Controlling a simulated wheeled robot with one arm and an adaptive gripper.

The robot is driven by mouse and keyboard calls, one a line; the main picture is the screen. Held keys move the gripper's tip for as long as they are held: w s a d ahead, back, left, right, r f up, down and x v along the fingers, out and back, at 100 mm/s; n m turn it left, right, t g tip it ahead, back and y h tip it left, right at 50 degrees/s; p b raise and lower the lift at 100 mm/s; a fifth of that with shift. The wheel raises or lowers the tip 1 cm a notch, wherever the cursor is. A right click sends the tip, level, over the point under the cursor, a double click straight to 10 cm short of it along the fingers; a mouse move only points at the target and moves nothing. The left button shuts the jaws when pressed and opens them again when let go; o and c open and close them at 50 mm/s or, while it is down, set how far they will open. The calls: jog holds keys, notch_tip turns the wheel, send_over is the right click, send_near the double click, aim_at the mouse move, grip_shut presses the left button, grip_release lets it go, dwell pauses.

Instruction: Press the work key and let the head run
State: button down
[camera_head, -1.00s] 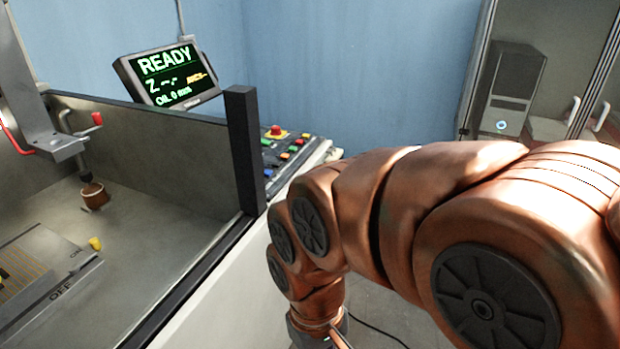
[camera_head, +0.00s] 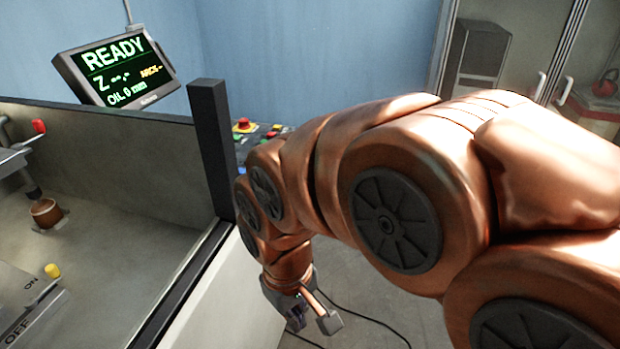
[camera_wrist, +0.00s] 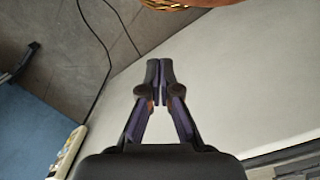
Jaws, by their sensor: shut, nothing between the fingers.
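The control panel (camera_head: 268,132) with a red button on yellow and several coloured keys is behind my arm in the head view. Most of it is hidden, and I cannot tell which key is the work key. The machine head (camera_head: 30,185) hangs at the far left with a copper-coloured electrode (camera_head: 46,212) inside the tank. The screen (camera_head: 117,68) reads READY, with Z blank and OIL 0 mm. My gripper (camera_head: 308,318) points down beside the machine's pale side, apart from the panel. In the wrist view its fingertips (camera_wrist: 160,70) are together and empty.
A dark post (camera_head: 211,150) and the tank wall stand left of my arm. A pale panel edge (camera_wrist: 68,150) shows at lower left in the wrist view. Black cables (camera_head: 375,322) lie on the open grey floor. A glass-fronted cabinet (camera_head: 540,60) stands at the back right.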

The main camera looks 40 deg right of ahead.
jog(key=w+d+f+n+t+h+b, duration=0.1)
jog(key=w+d+f+t+b, duration=0.15)
jog(key=w+d, duration=0.7)
jog(key=w+d+f+n+t+h+b, duration=0.1)
jog(key=w+d+f+t+b, duration=0.2)
jog(key=w+d, duration=0.65)
jog(key=w+d+f+n+t+h+b, duration=0.1)
jog(key=w+d+f+t, duration=0.25)
jog(key=w+d, duration=0.55)
jog(key=w+d+f+n+t+b, duration=0.1)
jog(key=w+d+n+t+b, duration=0.15)
jog(key=w+d+t, duration=0.5)
jog(key=s+d+f+n+t+b, duration=0.1)
jog(key=s+d+n+t+b, duration=0.1)
jog(key=s+d, duration=0.4)
jog(key=d+b, duration=0.1)
jog(key=d, duration=0.2)
jog(key=shift+s+f, duration=0.15)
jog(key=shift+s, duration=0.15)
jog(key=shift+t, duration=0.25)
jog(key=w+a+b, duration=0.2)
jog(key=w+a, duration=0.3)
jog(key=w, duration=0.2)
jog(key=shift+w, duration=0.15)
jog(key=shift+w+a+f, duration=0.1)
